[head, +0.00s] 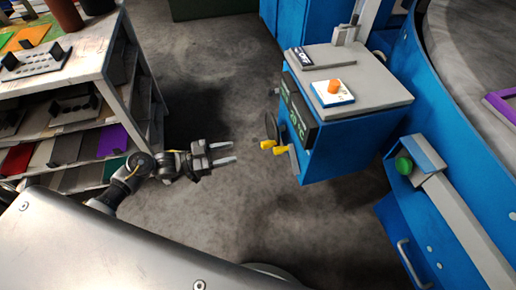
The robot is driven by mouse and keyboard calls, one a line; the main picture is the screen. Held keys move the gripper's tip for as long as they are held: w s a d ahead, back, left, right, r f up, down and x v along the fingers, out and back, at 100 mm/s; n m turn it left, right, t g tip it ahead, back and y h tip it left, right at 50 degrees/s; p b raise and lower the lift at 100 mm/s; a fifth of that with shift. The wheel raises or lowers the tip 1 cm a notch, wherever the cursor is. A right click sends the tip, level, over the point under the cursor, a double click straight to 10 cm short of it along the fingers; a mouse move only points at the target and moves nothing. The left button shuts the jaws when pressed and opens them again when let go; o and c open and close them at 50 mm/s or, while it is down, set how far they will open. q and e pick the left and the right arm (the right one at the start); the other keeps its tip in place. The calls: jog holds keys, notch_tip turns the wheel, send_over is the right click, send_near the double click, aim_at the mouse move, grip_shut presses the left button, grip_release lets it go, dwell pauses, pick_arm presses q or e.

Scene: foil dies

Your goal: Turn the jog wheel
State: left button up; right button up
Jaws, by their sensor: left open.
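The jog wheel (271,126) seems to be the dark disc seen nearly edge-on at the left face of the blue control box (345,150). Yellow grips (280,149) stick out just below it; I cannot tell whether they belong to the wheel. My left gripper (232,151) is left of the wheel and the yellow grips, its two fingers parted and pointing right at them. It is empty and apart from them, with a short gap over the floor. My right gripper is not in view.
A shelf unit (112,65) with flat plates and coloured sheets stands at the left. An orange button (333,87) sits on the control box's grey top. A blue machine with a green button (404,165) fills the right. Grey floor lies between.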

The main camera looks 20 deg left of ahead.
aim_at(272, 131)
pick_arm(q)
jog(key=x, duration=1)
jog(key=shift+w+d+p, duration=0.25)
jog(key=shift+d+p, duration=0.05)
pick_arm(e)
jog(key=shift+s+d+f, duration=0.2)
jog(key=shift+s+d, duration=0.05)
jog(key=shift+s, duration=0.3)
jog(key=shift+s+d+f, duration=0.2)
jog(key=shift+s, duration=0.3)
pick_arm(q)
jog(key=shift+c, duration=0.2)
grip_shut()
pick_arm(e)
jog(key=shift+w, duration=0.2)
